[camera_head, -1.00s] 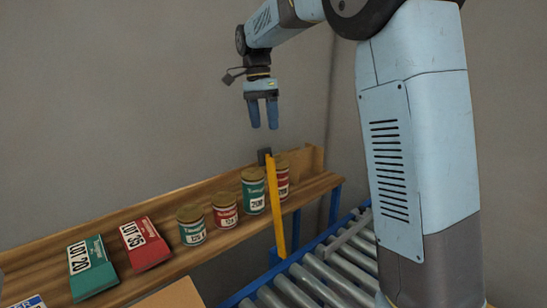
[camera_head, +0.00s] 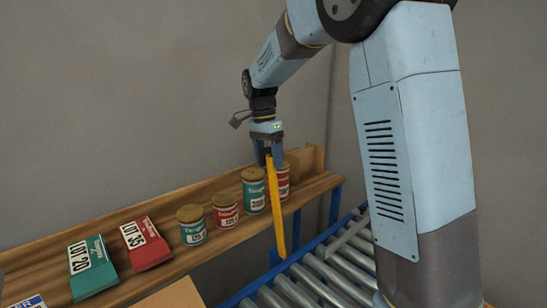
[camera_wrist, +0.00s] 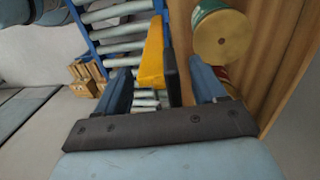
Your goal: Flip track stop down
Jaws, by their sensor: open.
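My gripper (camera_head: 268,155) is open around the top of the bar, pointing down. In the wrist view the yellow bar (camera_wrist: 151,60) and its dark piece (camera_wrist: 171,75) lie between the two blue fingers of my gripper (camera_wrist: 158,85), and I see a gap on each side. The bar's top is partly hidden by a finger in the head view.
A wooden shelf (camera_head: 160,245) beside the bar holds several cans, the green one (camera_head: 253,190) and a red one (camera_head: 283,180) closest, plus a green box (camera_head: 92,268) and a red box (camera_head: 146,243). The roller conveyor (camera_head: 320,275) has blue rails. A can (camera_wrist: 221,35) is close to my right finger.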

